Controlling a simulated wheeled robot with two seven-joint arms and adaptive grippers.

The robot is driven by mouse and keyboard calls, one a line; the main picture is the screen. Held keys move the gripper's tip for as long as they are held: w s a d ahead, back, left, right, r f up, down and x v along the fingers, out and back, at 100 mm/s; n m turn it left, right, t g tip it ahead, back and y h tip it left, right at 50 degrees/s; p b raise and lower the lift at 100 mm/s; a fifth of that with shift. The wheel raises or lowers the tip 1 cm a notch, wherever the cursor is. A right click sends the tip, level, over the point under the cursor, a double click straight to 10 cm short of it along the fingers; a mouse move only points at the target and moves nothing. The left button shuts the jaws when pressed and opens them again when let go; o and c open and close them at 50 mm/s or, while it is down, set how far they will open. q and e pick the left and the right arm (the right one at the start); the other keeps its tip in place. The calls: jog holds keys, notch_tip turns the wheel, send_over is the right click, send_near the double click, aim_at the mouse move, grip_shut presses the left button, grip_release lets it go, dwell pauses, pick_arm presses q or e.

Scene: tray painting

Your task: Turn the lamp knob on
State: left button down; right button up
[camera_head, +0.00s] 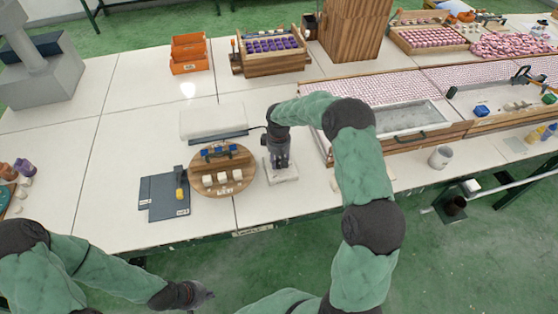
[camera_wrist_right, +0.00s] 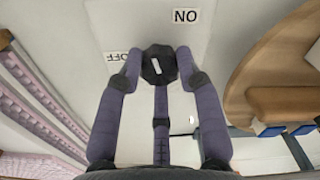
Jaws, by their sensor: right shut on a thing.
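The lamp knob (camera_wrist_right: 158,66) is black with a white mark, seen from above in the right wrist view. It sits on a pale plate (camera_wrist_right: 140,22) with an ON label (camera_wrist_right: 186,16) and an OFF label (camera_wrist_right: 122,55). The white mark runs roughly along the view's vertical, slightly tilted. My right gripper (camera_wrist_right: 158,60) is shut on the knob, its fingers around it. In the head view it points down at the plate (camera_head: 284,177) and hides the knob. My left gripper (camera_head: 202,296) hangs low at the bottom, away from the table; its fingers are too unclear to read.
A round wooden board (camera_head: 240,176) with small blocks stands just left of the plate. Dark slates (camera_head: 165,208) lie further left. A white slab (camera_head: 210,122) is behind. A long wooden tray (camera_head: 430,134) stands at the right, with a cup (camera_head: 440,157) in front.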

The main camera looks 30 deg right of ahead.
aim_at(278, 161)
jog(key=m, duration=0.4)
jog(key=shift+w+a+m, duration=0.1)
jog(key=shift+m, duration=0.2)
jog(key=m, duration=0.3)
jog(key=shift+m, duration=0.4)
jog(key=shift+w+d+r+m, duration=0.1)
jog(key=shift+d+r+m, duration=0.1)
jog(key=shift+m, duration=0.3)
jog(key=o, duration=1.2)
jog(key=shift+w+f, duration=0.1)
jog(key=shift+f, duration=0.05)
jog(key=shift+c, duration=0.2)
notch_tip(278, 161, up, 12)
